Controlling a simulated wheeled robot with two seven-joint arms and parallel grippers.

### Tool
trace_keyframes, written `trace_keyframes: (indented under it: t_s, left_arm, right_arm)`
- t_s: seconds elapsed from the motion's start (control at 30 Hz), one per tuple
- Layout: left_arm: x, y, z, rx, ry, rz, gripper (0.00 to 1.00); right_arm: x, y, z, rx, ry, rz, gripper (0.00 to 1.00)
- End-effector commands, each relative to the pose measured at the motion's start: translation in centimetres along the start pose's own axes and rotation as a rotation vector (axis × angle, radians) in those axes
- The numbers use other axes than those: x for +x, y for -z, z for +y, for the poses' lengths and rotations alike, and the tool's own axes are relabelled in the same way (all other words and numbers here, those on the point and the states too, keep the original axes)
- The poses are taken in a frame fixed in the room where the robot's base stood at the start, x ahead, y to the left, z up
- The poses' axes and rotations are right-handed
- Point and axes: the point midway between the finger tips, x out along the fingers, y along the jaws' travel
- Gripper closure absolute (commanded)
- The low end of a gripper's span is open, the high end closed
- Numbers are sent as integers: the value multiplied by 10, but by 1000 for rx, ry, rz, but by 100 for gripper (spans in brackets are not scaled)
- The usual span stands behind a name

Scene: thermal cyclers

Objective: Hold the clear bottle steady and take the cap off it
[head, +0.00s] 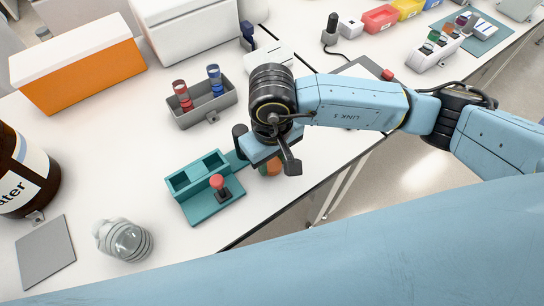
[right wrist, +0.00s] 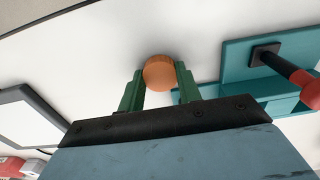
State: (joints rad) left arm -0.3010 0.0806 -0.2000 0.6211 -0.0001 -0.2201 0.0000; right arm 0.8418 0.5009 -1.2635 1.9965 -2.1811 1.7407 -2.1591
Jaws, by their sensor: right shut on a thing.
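The clear bottle (head: 128,241) is on the white bench at the lower left in the head view; no coloured cap shows on it. My right gripper (head: 268,162) is well to the right of the bottle, low beside the teal holder. In the right wrist view, the green fingers of my right gripper (right wrist: 160,88) are shut on a round orange cap (right wrist: 160,72). The orange cap also shows partly under the gripper in the head view (head: 271,168). Whether the cap touches the bench is unclear. My left gripper is not in view.
The teal holder (head: 189,207) with a red-knobbed lever (head: 217,181) stands between bottle and gripper. A grey plate (head: 45,254) and brown bottle (head: 22,172) are at the left. A grey rack (head: 207,115) holds red and blue tubes. The bench edge runs close to my right gripper.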

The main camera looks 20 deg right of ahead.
Motion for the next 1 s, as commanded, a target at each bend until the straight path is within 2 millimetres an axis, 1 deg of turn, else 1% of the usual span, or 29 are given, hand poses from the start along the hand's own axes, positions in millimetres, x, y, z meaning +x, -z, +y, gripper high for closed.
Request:
trace_keyframes:
  t_s: [0.13,0.17,0.3,0.57,0.7,0.77,0.87,1.0]
  left_arm:
    - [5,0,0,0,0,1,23]
    - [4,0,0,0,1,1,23]
    - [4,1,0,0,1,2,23]
    - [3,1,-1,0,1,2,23]
    - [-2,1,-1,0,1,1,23]
    - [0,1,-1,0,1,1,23]
    - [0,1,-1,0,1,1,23]
    - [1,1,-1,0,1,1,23]
  right_arm:
    - [3,0,0,-1,0,1,93]
    - [3,0,0,-1,0,1,63]
    - [2,0,0,0,0,0,45]
    - [2,0,0,0,0,0,44]
    - [-2,0,0,1,0,-1,44]
    - [-10,2,0,-1,0,5,44]
    - [-30,1,0,-2,-1,6,44]
    - [-62,2,0,-2,-1,7,44]
